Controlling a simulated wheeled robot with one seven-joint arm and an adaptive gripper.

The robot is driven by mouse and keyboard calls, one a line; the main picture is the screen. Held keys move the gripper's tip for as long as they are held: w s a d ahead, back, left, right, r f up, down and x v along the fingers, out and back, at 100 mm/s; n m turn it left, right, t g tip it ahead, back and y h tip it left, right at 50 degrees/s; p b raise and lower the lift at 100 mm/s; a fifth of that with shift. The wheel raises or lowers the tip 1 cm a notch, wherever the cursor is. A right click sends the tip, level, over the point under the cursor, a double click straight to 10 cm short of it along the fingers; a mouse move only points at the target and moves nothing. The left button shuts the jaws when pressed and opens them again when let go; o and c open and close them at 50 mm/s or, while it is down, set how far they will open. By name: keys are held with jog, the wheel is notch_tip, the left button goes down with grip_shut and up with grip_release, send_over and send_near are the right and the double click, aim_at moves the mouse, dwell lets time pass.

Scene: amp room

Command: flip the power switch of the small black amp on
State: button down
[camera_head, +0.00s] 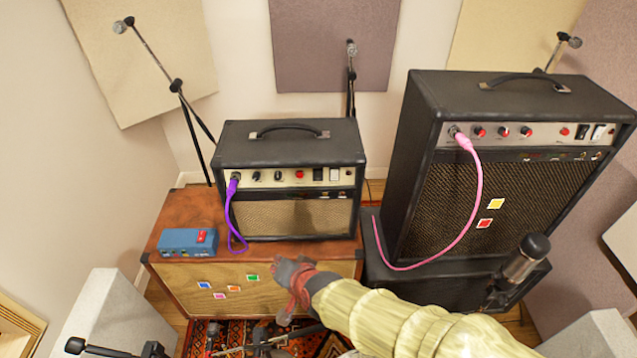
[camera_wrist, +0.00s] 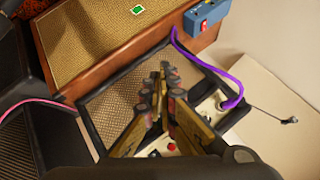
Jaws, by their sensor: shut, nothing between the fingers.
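The small black amp (camera_head: 290,145) stands on a brown wooden cabinet in the head view. Its cream front panel carries black knobs, a red light (camera_head: 299,174), a dark switch (camera_head: 318,174) and a white switch (camera_head: 334,174). Which way the switches are tipped is too small to tell. My gripper (camera_head: 284,268) is shut and empty, in front of and below the amp, apart from the panel. In the wrist view my gripper (camera_wrist: 164,78) crosses in front of the amp's grille (camera_wrist: 103,100) and hides part of its panel, where the red light (camera_wrist: 172,147) shows.
A purple cable (camera_head: 229,213) plugs into the amp's left side. A blue pedal box (camera_head: 187,241) sits left on the wooden cabinet (camera_head: 190,290). A larger black amp (camera_head: 500,180) with a pink cable (camera_head: 477,190) stands right. A microphone (camera_head: 525,256) stands in front of it.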

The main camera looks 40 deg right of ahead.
aim_at(318, 171)
jog(key=w+d+m+t+h, duration=0.3)
jog(key=d+m+h, duration=0.2)
jog(key=d+m, duration=0.3)
jog(key=d+r+m+t+h, duration=0.1)
jog(key=d+r+m+h, duration=0.3)
jog(key=d+r+m, duration=0.2)
notch_tip(318, 171, up, 2)
jog(key=shift+s+r+t, duration=0.15)
jog(key=shift+s+t, duration=0.2)
jog(key=shift+t, duration=0.05)
jog(key=b+x, duration=0.4)
jog(key=x, duration=0.9)
jog(key=shift+w+d, duration=0.3)
jog(key=shift+w, duration=0.15)
